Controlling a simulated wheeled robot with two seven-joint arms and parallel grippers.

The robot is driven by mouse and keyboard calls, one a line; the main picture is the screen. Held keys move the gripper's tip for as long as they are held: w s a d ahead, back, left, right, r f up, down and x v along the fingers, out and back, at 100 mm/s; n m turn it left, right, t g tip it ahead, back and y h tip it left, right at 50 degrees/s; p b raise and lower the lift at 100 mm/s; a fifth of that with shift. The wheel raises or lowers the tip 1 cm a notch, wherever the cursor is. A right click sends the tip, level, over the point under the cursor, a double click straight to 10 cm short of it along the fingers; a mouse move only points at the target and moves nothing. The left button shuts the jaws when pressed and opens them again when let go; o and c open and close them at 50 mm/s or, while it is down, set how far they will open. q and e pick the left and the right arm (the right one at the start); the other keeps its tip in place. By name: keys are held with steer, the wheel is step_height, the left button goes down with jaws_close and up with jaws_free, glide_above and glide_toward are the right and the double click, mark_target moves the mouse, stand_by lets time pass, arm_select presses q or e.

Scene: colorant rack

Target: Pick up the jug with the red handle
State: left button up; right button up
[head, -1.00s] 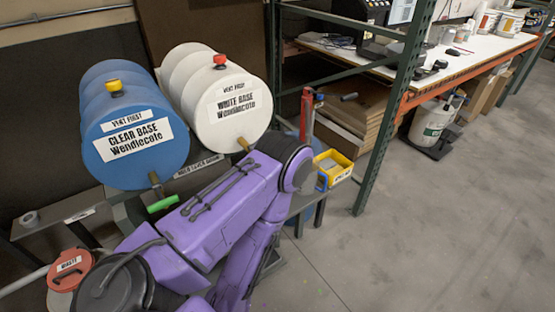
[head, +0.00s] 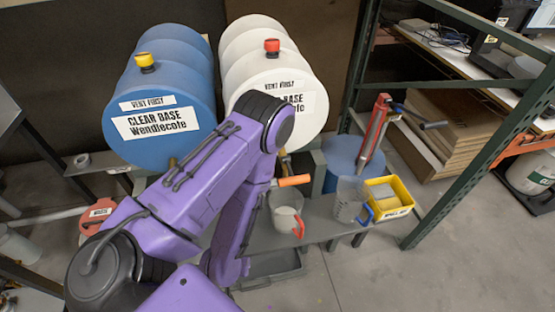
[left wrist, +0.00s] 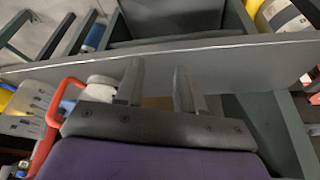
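The jug with the red handle (head: 284,206) stands upright on the grey bench below the white drum in the head view. It is a translucent, pale jug, and its red handle faces the front right. In the left wrist view a curved red bar (left wrist: 60,100), which looks like this handle, lies left of my fingers. My left gripper (left wrist: 155,85) has its two fingers apart with nothing visible between them. In the head view my purple arm is left of the jug and hides the gripper. My right gripper is not in view.
A clear jug with a blue handle (head: 350,197) stands right of the red-handled one, near a yellow bin (head: 401,192). An orange tap handle (head: 293,180) is just above the red-handled jug. Blue (head: 180,95) and white (head: 308,72) drums are behind. Open floor lies in front.

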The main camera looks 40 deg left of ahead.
mark_target(287, 215)
arm_select(q)
steer(key=w+r+m+t+h+b, duration=0.1)
steer(key=w+r+m+h, duration=0.1)
steer(key=w+m+h, duration=0.45)
steer(key=w+a+r+m+g+y+b, duration=0.15)
steer(key=w+a+r+m, duration=0.25)
steer(key=a+r+m, duration=0.4)
steer(key=shift+m, duration=0.65)
steer(key=w+d+f+b, duration=0.1)
steer(key=w+d+f, duration=0.1)
steer(key=w+d, duration=0.1)
steer(key=w+d+f, duration=0.2)
steer(key=w+d, duration=0.1)
steer(key=d, duration=0.1)
steer(key=w+d+f+b, duration=0.1)
steer(key=w+d+f, duration=0.1)
steer(key=w+d, duration=0.1)
steer(key=shift+w+d+b, duration=0.2)
steer(key=shift+d+b, duration=0.15)
steer(key=shift+d, duration=0.3)
steer(key=shift+w+f, duration=0.1)
steer(key=shift+f, duration=0.05)
jaws_close()
